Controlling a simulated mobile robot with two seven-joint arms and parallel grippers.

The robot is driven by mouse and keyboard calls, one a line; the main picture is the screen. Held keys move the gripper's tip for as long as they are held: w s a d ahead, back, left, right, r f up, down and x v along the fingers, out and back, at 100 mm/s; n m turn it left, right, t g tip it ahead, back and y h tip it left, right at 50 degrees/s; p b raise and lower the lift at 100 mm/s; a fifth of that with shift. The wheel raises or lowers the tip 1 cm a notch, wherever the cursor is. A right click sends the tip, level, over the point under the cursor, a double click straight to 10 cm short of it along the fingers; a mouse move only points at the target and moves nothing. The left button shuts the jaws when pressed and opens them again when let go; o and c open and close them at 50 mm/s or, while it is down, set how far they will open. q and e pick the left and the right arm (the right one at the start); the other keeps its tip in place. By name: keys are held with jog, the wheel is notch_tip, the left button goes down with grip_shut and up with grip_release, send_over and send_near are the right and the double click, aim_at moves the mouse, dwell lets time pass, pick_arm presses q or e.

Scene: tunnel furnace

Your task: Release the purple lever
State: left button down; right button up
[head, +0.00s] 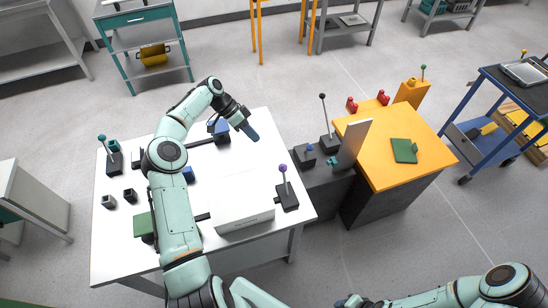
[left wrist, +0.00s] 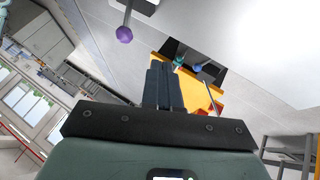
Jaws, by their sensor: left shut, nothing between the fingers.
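The purple lever has a purple ball (head: 282,168) on a thin rod above a black base (head: 287,195), at the right side of the white table. The rod stands nearly upright. The purple ball also shows in the left wrist view (left wrist: 124,34), up and left of the fingers. My left gripper (head: 250,132) is shut and empty above the table, behind and left of the lever, apart from it. Its closed fingers show in the left wrist view (left wrist: 163,82). My right gripper (head: 350,301) is barely in view at the bottom edge; its fingers cannot be made out.
A white box (head: 243,214) stands left of the lever's base on the white table (head: 125,235). A teal-knobbed lever (head: 102,139) stands at the table's far left. A black-knobbed lever (head: 322,97) and an orange-topped cabinet (head: 385,165) stand to the right.

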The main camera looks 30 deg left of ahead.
pick_arm(q)
jog(key=d+f, duration=0.6)
jog(key=d, duration=0.3)
jog(key=shift+s+f, duration=0.15)
jog(key=shift+s, duration=0.25)
jog(key=shift+d, duration=0.1)
